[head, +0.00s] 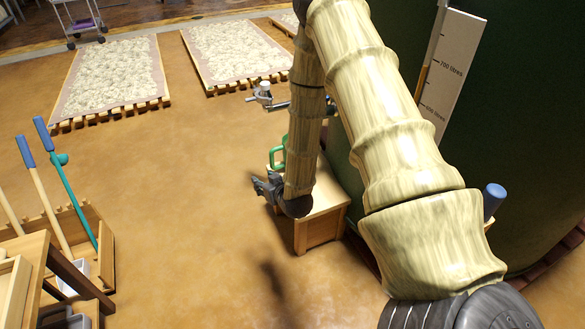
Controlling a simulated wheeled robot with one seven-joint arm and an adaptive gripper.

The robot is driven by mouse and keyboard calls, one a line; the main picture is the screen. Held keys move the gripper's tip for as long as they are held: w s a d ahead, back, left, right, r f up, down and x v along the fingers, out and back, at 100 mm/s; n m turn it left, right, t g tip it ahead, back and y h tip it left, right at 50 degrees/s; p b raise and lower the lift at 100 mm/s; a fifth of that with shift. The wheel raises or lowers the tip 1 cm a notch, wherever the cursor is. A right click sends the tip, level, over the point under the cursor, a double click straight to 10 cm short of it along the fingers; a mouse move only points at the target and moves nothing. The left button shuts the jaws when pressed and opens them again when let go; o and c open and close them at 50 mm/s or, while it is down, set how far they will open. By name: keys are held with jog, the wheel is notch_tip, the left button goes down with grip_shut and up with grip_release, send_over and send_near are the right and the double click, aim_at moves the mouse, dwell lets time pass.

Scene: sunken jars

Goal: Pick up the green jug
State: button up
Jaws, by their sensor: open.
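A green jug (277,157) shows as a green handle-like loop just left of my forearm. The rest of it is mostly hidden behind my arm. It appears to be on a small wooden stool (322,222) beside the large tank. My gripper (262,188), dark grey, is at the end of the arm, just below and left of the green loop in the picture. Its fingers point left and are open, with nothing seen between them. I cannot tell the gap in depth between the gripper and the jug.
A big dark green tank (530,110) with a litre scale (452,70) fills the right. A metal tap (264,94) juts out above the jug. Wooden crates with long-handled tools (75,205) stand at lower left. Pallets (115,80) lie behind. The middle floor is clear.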

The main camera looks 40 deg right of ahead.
jog(key=w+d+m+t+h+b, duration=0.15)
jog(key=w+d+t+b, duration=0.25)
jog(key=w+d+b, duration=0.5)
jog(key=h+b, duration=0.1)
jog(key=b, duration=0.6)
send_near(273, 161)
jog(key=w, duration=0.2)
jog(key=w+f, duration=0.1)
jog(key=shift+w+d+t, duration=0.2)
jog(key=shift+d+t, duration=0.1)
jog(key=shift+d, duration=0.1)
jog(key=shift+w+d+r+b, duration=0.2)
jog(key=shift+w+r+b, duration=0.15)
jog(key=shift+w, duration=0.35)
jog(key=shift+n, duration=0.25)
jog(key=b+x, duration=0.2)
jog(key=x, duration=0.3)
jog(key=shift+f, duration=0.1)
jog(key=shift+w+b, duration=0.35)
jog(key=shift+w, duration=0.2)
jog(key=shift+r, duration=0.2)
jog(key=shift+c, duration=0.2)
grip_shut()
